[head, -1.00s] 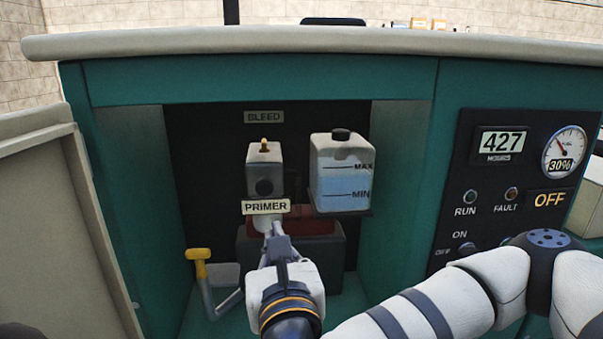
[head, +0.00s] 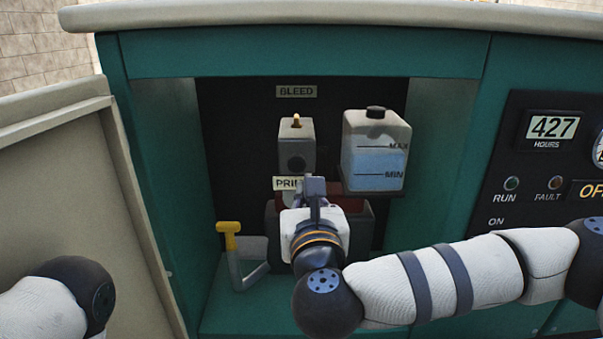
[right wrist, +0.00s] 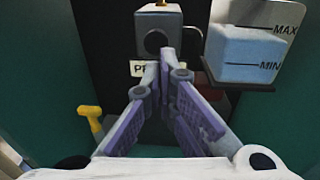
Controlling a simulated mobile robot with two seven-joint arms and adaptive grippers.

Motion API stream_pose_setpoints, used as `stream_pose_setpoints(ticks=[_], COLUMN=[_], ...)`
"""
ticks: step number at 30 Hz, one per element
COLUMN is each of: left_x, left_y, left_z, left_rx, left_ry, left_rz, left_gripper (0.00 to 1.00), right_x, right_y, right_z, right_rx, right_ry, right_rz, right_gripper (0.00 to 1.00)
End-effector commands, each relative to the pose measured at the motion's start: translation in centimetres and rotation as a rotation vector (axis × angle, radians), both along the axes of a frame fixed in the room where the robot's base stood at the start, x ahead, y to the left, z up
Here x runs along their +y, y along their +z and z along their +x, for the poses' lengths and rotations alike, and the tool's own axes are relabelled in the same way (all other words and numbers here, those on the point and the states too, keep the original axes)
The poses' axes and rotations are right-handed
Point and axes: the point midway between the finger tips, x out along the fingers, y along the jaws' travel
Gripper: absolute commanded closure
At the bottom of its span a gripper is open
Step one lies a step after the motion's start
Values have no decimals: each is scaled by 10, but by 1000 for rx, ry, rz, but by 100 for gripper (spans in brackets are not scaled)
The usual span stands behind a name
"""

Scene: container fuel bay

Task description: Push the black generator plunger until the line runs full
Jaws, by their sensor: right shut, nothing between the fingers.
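The grey primer block (head: 297,143) is on the dark back wall of the bay, with a black round plunger (head: 296,164) low on its front. The plunger also shows in the right wrist view (right wrist: 155,41). The PRIMER label (head: 284,183) sits below it, partly covered by my right gripper (head: 314,186). That gripper is shut and empty, its fingertips (right wrist: 165,68) just below the plunger in the picture; I cannot tell whether they touch anything. Part of my left arm shows at lower left, but its gripper is out of view.
A yellow-handled lever (head: 229,230) stands at lower left in the bay. The open door (head: 70,200) is at left. The control panel (head: 530,170) reads 427 hours.

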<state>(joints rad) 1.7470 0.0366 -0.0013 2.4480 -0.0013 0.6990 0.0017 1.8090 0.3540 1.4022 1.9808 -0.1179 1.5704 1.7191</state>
Motion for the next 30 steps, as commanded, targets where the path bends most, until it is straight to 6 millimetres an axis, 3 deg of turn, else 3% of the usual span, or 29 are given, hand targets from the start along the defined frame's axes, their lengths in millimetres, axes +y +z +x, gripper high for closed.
stream_pose_setpoints(ticks=[6,12,30], left_x=[0,0,0], left_y=[-2,-2,-9], left_z=[-2,-2,-8], left_rx=[6,6,27], left_ry=[0,0,0], left_rz=[0,0,0], left_gripper=[100,100,100], right_x=[3,5,5], right_y=[-2,-2,-7], right_z=[45,70,84], right_rx=[-1,-1,4], right_ry=[-2,0,-1], right_rz=[1,1,1], right_gripper=[100,100,100])
